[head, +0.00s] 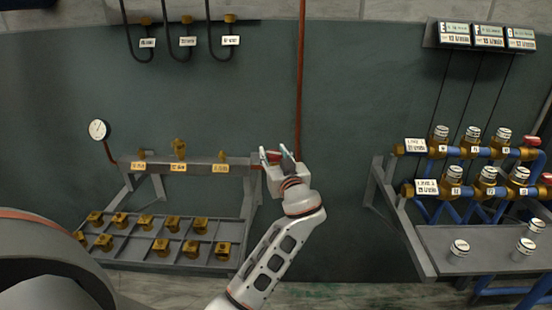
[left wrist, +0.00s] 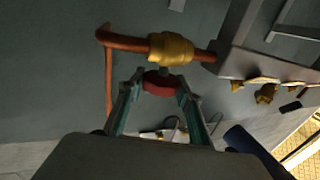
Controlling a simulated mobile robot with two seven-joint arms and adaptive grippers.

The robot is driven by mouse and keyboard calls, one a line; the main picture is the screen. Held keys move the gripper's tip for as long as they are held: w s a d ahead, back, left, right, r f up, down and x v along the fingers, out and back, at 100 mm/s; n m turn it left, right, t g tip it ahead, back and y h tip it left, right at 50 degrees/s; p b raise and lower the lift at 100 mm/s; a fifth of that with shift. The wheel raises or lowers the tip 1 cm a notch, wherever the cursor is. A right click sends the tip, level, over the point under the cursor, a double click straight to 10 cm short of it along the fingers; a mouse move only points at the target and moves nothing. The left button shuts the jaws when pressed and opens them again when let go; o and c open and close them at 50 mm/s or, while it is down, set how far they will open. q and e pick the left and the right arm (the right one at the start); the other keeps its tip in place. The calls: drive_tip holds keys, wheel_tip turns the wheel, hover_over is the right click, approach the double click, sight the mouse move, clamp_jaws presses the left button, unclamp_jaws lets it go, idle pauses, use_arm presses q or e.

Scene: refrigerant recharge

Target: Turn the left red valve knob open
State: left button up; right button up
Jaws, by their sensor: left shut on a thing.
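The left red valve knob (head: 271,157) is at the right end of the grey manifold bar, mostly hidden behind my left gripper (head: 275,155). In the left wrist view the red knob (left wrist: 163,84) is between the two fingers of my left gripper (left wrist: 160,88), below a brass valve body (left wrist: 170,48) on a copper pipe (left wrist: 125,41). The fingers are shut on the knob from both sides. How far the knob is turned cannot be told. My right gripper is not in view.
A grey rack with several brass fittings (head: 172,223) stands below the bar, and a pressure gauge (head: 99,129) is at its left end. A copper pipe (head: 301,70) runs up the wall. Blue pipe manifolds (head: 460,151) with other red knobs (head: 532,140) are at the right.

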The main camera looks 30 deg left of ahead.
use_arm(q)
drive_tip(key=shift+w+f+n+g+y+b, duration=0.1)
drive_tip(key=shift+f+n+g+y+b, duration=0.25)
drive_tip(key=shift+f+b, duration=0.2)
drive_tip(key=shift+n+g+y+b, duration=0.25)
drive_tip(key=shift+g+b, duration=0.2)
drive_tip(key=shift+b, duration=0.05)
drive_tip(key=shift+n+g+b, duration=0.3)
drive_tip(key=shift+g+b, duration=0.1)
drive_tip(key=shift+b, duration=0.15)
drive_tip(key=shift+r+n+g+y+b, duration=0.35)
drive_tip(key=shift+n+g+y+b, duration=0.35)
drive_tip(key=shift+b, duration=0.25)
drive_tip(key=shift+r, duration=0.35)
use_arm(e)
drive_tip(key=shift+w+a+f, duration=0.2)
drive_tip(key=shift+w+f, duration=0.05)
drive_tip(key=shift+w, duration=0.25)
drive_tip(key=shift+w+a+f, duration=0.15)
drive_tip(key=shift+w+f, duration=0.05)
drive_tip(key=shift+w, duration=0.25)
use_arm(q)
drive_tip(key=o, duration=1.1)
